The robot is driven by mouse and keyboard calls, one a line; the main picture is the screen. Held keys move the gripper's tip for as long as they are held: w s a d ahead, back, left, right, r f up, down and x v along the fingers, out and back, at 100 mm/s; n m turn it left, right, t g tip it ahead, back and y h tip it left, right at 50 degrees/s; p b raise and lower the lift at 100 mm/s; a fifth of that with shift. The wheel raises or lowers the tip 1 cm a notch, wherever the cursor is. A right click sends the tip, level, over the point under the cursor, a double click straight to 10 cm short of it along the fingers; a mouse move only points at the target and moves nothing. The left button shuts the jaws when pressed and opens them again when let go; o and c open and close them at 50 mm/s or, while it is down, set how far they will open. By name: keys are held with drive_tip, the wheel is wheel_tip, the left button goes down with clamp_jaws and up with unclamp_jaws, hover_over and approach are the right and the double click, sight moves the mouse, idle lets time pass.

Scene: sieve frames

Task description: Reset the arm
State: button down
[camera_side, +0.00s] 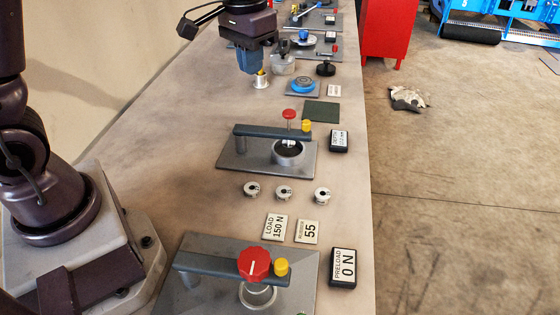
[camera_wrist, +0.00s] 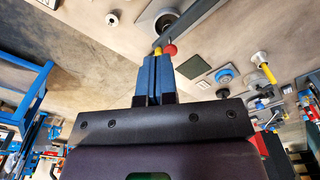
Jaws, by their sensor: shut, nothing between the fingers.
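My gripper (camera_side: 249,68) hangs over the far half of the bench in the side view, pointing down. Its blue fingers are together with nothing between them; they also show closed in the wrist view (camera_wrist: 154,58). A small white cup with a yellow top (camera_side: 261,80) appears close by the fingertips in the side view. In the wrist view the white and yellow piece (camera_wrist: 263,64) stands off to the right, apart from the fingers. My wrist housing hides much of the lower wrist view.
A bar fixture with a red knob (camera_side: 289,114) stands mid-bench, and another with a red dial (camera_side: 254,263) is nearest. Several small round pieces (camera_side: 284,192) lie between them. A blue round piece (camera_side: 304,84) and a dark green pad (camera_side: 321,112) lie right of my gripper.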

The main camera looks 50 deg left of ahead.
drive_tip(key=s+d+r+t, duration=0.1)
drive_tip(key=s+r, duration=0.3)
drive_tip(key=s, duration=0.4)
drive_tip(key=s+d+r+m+t, duration=0.1)
drive_tip(key=s+d+r+t, duration=0.1)
drive_tip(key=s, duration=0.7)
drive_tip(key=shift+s+r+m+t, duration=0.3)
drive_tip(key=shift+r+t, duration=0.6)
drive_tip(key=shift+t, duration=0.2)
